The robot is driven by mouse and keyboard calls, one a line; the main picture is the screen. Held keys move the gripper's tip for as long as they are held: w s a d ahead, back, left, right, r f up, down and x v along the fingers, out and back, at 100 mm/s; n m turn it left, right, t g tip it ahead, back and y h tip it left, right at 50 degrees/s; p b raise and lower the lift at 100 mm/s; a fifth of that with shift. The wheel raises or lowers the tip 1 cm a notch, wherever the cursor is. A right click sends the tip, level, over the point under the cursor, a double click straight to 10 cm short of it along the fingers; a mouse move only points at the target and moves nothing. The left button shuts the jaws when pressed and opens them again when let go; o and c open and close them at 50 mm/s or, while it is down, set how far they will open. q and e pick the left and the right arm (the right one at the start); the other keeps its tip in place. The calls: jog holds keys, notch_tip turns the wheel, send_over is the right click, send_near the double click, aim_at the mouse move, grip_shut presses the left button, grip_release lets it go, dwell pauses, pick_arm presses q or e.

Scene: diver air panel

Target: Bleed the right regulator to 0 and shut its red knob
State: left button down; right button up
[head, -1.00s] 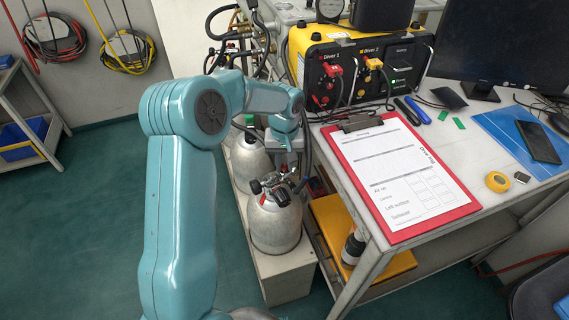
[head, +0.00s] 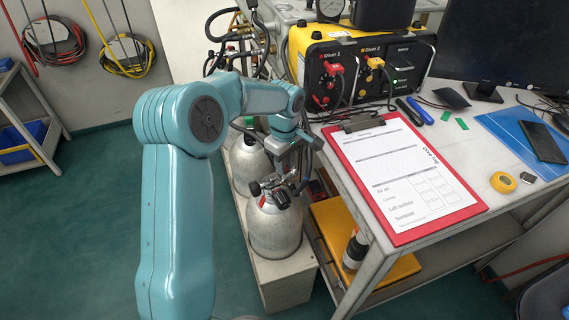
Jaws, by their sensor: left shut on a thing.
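Two silver cylinders stand on a pale plinth beside the desk. The nearer cylinder (head: 275,228) carries a regulator (head: 272,192) with dark fittings on its top. The farther cylinder (head: 249,165) is partly hidden behind my left arm. My left gripper (head: 297,178) points down at the regulator of the nearer cylinder and is shut on a part of it. The fingertips are small here, and I cannot tell exactly which part they hold. I cannot make out a red knob clearly or read a gauge on the regulator. My right gripper is not in view.
The desk to the right holds a red clipboard (head: 411,178), a yellow and black diver panel (head: 352,70), pens, yellow tape (head: 503,182) and a monitor (head: 505,45). A yellow case (head: 340,228) lies under the desk. The green floor at left is clear.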

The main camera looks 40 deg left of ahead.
pick_arm(q)
jog(key=shift+n, duration=0.6)
jog(key=c, duration=1)
grip_release()
notch_tip(320, 180, up, 16)
jog(key=p, duration=0.2)
jog(key=shift+r+p, duration=0.2)
jog(key=shift+p, duration=0.2)
